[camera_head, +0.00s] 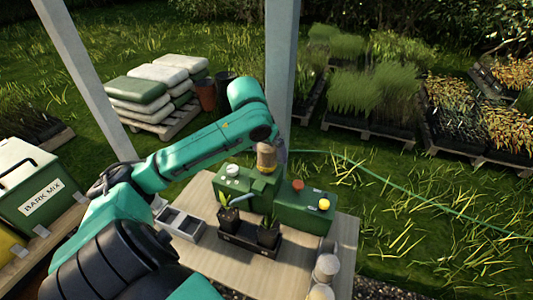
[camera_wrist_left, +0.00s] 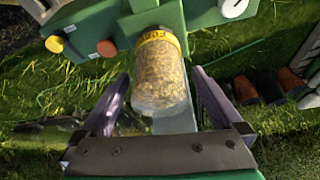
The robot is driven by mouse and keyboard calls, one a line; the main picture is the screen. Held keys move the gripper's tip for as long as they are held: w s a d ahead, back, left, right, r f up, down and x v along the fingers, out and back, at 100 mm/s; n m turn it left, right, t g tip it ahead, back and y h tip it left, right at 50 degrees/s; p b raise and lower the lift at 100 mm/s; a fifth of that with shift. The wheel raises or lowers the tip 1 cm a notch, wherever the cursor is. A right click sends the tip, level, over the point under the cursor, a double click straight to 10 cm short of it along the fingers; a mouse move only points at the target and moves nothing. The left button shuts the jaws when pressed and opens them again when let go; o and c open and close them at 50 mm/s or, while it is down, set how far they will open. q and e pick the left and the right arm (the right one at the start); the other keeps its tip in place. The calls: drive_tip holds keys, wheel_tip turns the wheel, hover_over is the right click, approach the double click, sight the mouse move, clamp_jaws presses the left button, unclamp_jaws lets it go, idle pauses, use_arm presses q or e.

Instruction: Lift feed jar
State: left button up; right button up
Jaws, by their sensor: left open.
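The feed jar (camera_wrist_left: 160,75) is a clear jar of tan grain with a yellow band. In the left wrist view it lies between the two spread fingers of my left gripper (camera_wrist_left: 160,82), with gaps at both sides. In the head view the jar (camera_head: 266,157) is at the back of the green bench unit (camera_head: 300,208), beside its upper part. My left gripper is at the jar from behind, largely hidden by my arm and the jar. Whether the jar rests on the unit is unclear.
The wooden table (camera_head: 220,258) also bears a black tray with potted seedlings (camera_head: 245,240) and a grey divided tray (camera_head: 180,222). A white post (camera_head: 281,70) rises just behind the table.

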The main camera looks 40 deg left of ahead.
use_arm(q)
drive_tip(key=c, duration=1.5)
